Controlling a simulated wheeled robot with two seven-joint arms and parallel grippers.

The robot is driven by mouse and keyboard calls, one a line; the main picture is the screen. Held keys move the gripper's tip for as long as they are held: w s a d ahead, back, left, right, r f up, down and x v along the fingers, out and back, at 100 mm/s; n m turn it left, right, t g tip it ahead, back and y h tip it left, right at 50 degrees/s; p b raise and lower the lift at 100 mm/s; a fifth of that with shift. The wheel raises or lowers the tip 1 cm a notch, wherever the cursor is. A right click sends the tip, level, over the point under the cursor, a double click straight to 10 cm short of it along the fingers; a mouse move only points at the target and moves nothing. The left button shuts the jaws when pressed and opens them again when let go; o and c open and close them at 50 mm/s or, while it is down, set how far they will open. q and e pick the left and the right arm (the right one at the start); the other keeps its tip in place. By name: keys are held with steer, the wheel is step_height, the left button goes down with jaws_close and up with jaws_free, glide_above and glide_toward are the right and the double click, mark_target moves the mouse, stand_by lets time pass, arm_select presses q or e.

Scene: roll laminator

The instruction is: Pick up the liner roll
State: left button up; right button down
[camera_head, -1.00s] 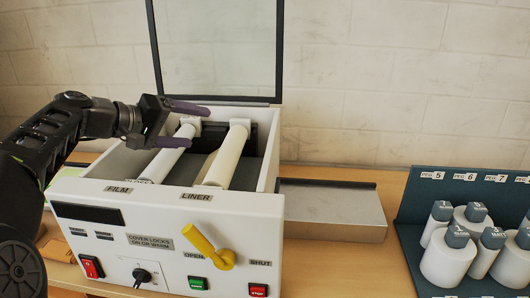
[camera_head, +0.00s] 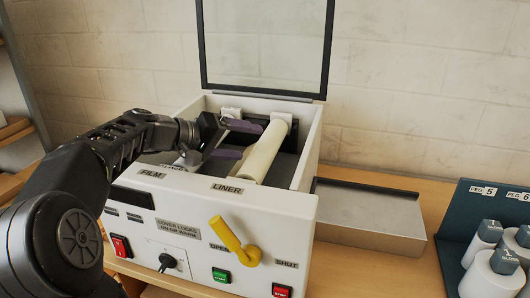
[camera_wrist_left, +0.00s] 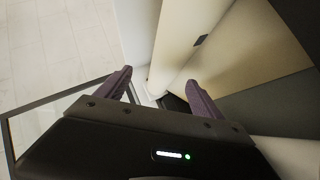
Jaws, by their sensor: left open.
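The liner roll (camera_head: 265,151) is a cream cylinder lying in the right bay of the open laminator (camera_head: 222,208), behind the LINER label. My left gripper (camera_head: 246,141) is open, with its purple fingers pointing right toward the roll's left side. I see no firm contact. In the left wrist view the open fingers (camera_wrist_left: 160,85) point at a pale cylinder (camera_wrist_left: 185,35), which appears to be the liner roll. The film roll is mostly hidden behind my left gripper and arm in the head view. My right gripper is not in view.
The laminator's glass cover (camera_head: 266,45) stands raised at the back. A yellow lever (camera_head: 234,240) sticks up from the front panel. A low metal tray (camera_head: 368,216) lies to the right.

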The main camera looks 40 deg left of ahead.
mark_target(265, 149)
arm_select(q)
steer(key=shift+w+d+f, duration=0.2)
steer(key=shift+w+f, duration=0.35)
steer(key=shift+w+d+f, duration=0.2)
steer(key=shift+w+f, duration=0.3)
steer(key=shift+f, duration=0.05)
steer(key=p+x, duration=0.1)
steer(key=x, duration=0.4)
steer(key=shift+p, duration=0.4)
jaws_close()
stand_by(0.4)
